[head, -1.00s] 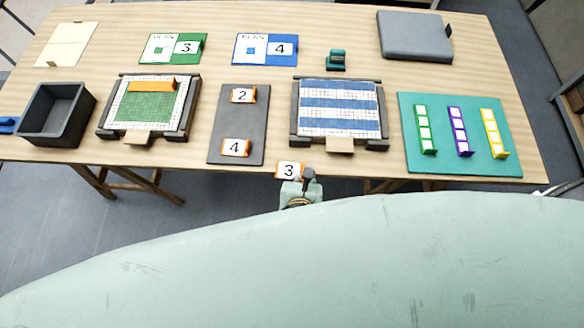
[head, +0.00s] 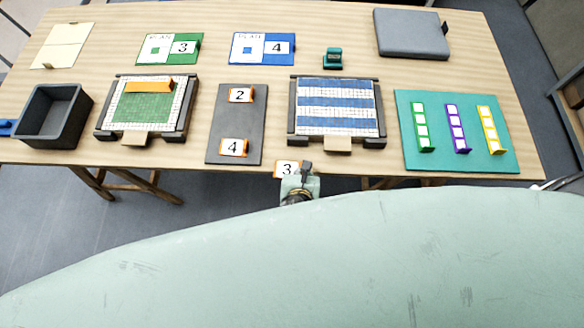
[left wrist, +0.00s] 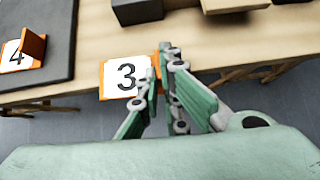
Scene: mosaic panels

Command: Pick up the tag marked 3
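The tag marked 3 (head: 286,168) is a white card with an orange edge. In the head view it overlaps the table's front edge, between the dark tray and the blue-striped panel. It also shows in the left wrist view (left wrist: 124,76), reaching past the table edge, with an orange tab by my fingertips. My left gripper (head: 305,171) is at its right side. In the left wrist view the fingers (left wrist: 160,72) look closed on that tab, partly hiding it. My right gripper is not in view.
The dark tray (head: 238,120) holds the tags marked 2 (head: 239,95) and 4 (head: 233,147). The blue-striped panel (head: 338,105) and green panel (head: 147,106) stand either side. A black bin (head: 52,132) is at left, a teal mat (head: 408,105) at right.

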